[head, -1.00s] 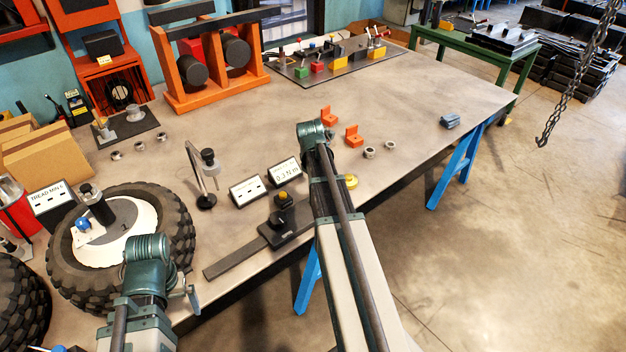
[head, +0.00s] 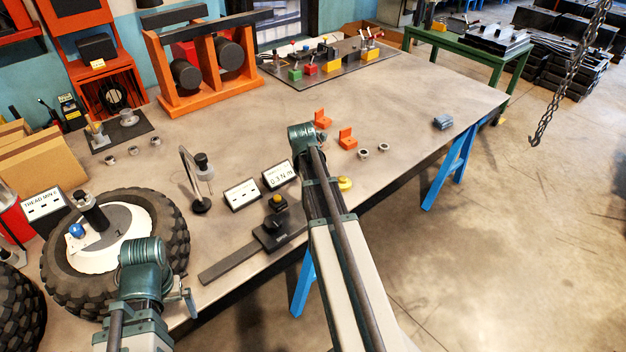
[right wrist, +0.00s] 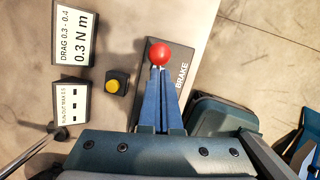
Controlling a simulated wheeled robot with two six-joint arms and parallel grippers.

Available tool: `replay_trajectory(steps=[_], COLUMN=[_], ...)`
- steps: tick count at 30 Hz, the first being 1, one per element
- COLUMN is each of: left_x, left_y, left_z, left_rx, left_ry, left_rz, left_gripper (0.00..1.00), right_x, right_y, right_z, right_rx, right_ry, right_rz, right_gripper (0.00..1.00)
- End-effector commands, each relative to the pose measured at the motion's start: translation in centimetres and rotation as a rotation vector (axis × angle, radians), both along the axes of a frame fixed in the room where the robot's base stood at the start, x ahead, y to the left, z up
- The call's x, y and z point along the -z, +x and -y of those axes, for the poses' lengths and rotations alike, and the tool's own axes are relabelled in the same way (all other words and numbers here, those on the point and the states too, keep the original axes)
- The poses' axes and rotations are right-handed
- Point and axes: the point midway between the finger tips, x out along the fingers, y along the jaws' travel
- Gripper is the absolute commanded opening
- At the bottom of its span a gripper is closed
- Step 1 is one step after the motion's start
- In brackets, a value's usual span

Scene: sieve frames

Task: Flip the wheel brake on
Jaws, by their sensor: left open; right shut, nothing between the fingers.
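In the right wrist view, the brake lever's red ball knob (right wrist: 160,54) shows over a black plate (right wrist: 182,62) lettered BRAKE. My right gripper (right wrist: 160,80) is shut and empty, its blue fingers together with their tips at the knob's lower edge; I cannot tell whether they touch. The lever's stem is hidden. The head view shows part of a black plate (head: 277,238) at the table's front edge, with no red knob visible. The treaded wheel (head: 170,225) lies flat at the left. My left gripper (head: 180,300), partly hidden by its wrist, is open beside the wheel.
A yellow button (right wrist: 112,85) on a black box and two display cards, one reading 0.3 N m (right wrist: 82,36), stand near the brake plate. Orange brackets (head: 347,138) lie farther back.

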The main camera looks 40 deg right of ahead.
Motion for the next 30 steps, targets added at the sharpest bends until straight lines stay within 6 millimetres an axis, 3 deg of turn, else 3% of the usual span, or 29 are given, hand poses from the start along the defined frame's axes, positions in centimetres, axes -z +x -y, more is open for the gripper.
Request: replay_trajectory(steps=[5,21,30], left_x=[-2.3,-10.3,-11.5], left_y=[0.0,0.0,0.0], left_z=[0.0,0.0,0.0], left_rx=[0.000,0.002,0.001], left_ry=[0.000,0.000,0.000], left_rz=[0.000,0.000,0.000], left_gripper=[1.00,1.00,1.00], right_x=[-2.3,-10.3,-11.5], right_y=[-0.5,-1.5,-1.8], right_z=[-3.3,-4.1,-4.4], right_rx=[-0.005,0.000,0.000], right_ry=[0.000,0.001,0.001], right_rz=[-0.001,0.000,0.000], right_gripper=[0.00,0.00,0.00])
